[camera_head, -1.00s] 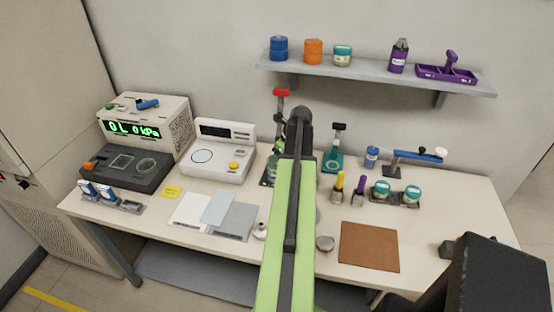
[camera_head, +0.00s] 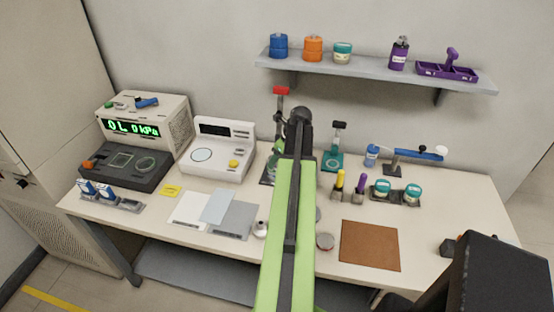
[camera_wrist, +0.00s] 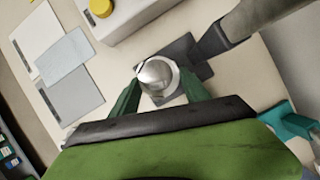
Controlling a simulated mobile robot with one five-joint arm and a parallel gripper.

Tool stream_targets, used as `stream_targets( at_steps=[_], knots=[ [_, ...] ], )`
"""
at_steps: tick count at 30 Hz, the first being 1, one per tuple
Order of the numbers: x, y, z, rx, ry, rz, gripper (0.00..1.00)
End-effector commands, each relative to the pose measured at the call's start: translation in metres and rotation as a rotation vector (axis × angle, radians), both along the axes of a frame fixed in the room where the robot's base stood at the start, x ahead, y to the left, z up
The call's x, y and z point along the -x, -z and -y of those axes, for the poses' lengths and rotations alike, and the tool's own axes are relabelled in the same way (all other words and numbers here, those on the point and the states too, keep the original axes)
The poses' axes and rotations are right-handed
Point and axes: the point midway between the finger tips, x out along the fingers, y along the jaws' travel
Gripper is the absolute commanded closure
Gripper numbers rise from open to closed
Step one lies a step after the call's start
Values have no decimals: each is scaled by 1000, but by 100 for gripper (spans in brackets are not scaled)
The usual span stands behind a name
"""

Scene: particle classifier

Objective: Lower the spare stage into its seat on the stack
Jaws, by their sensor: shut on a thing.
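In the wrist view, my gripper (camera_wrist: 158,92) has its green fingers on both sides of a round silver piece with a domed top (camera_wrist: 154,72), which I take to be the spare stage. The piece is between the fingertips, above or against a dark grey base plate (camera_wrist: 200,68). I cannot tell whether it touches anything below. The stack and its seat are not clearly visible; the piece and fingers cover that spot. In the head view, my green arm hides most of the gripper and the held piece. A stand with a red top (camera_head: 281,91) shows just left of the arm.
A white instrument with a yellow knob (camera_head: 233,165) stands left of the arm. A teal stand (camera_head: 333,162) stands to the right, near two upright tools (camera_head: 339,181) and a tray of jars. A brown mat (camera_head: 370,246) lies at front right. A shelf (camera_head: 375,71) hangs above.

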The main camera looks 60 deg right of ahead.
Motion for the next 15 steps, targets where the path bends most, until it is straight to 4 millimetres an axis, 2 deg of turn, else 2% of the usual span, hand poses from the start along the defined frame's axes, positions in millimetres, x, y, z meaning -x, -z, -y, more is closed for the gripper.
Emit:
stream_targets(
  at_steps=[1, 6, 7, 15],
  knots=[
    [0, 1, 0, 0, 0, 0, 44],
    [0, 0, 0, 0, 0, 0, 22],
    [0, 0, 0, 0, 0, 0, 20],
    [0, 0, 0, 0, 0, 0, 20]
  ],
)
